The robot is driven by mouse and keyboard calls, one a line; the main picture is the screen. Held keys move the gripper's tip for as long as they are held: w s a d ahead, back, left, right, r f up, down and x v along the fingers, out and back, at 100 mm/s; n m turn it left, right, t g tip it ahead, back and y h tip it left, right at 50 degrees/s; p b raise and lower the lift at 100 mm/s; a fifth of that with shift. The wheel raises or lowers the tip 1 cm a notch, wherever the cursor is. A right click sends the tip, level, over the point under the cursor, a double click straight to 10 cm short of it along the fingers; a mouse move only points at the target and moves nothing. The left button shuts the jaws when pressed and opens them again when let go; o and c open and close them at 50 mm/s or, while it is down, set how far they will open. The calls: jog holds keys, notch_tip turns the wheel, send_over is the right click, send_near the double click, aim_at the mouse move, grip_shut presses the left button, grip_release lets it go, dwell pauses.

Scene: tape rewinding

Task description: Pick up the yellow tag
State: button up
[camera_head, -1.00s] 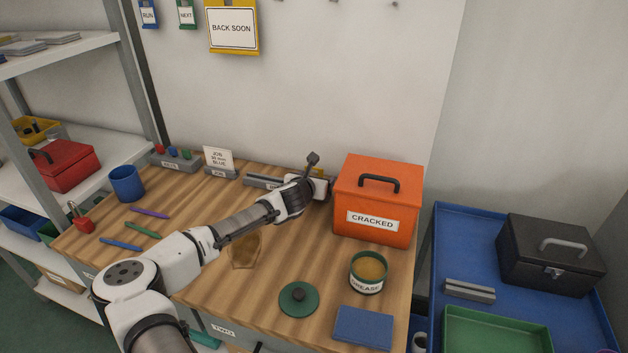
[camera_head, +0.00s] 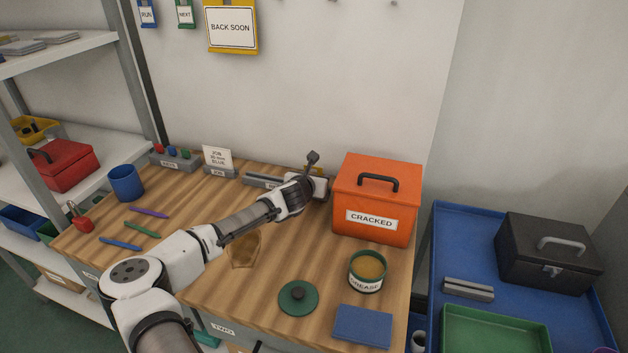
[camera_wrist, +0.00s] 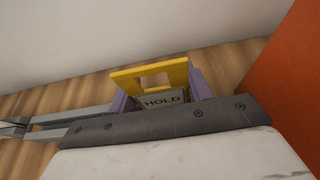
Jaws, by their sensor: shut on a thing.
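The yellow tag (camera_wrist: 177,73) shows in the wrist view as a yellow frame with a handle opening and a plate reading HOLD. My gripper (camera_wrist: 160,92) is shut on it, with a purple finger on each side. Its lower part is hidden behind the gripper body.
The orange box (camera_head: 378,205) stands close to the right of my gripper. A grey rail (camera_head: 262,180) lies just left of it. The wall is close behind.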

jog(key=shift+r, duration=0.15)
notch_tip(320, 180, up, 20)
dwell(0.5)
jog(key=shift+f, duration=0.2)
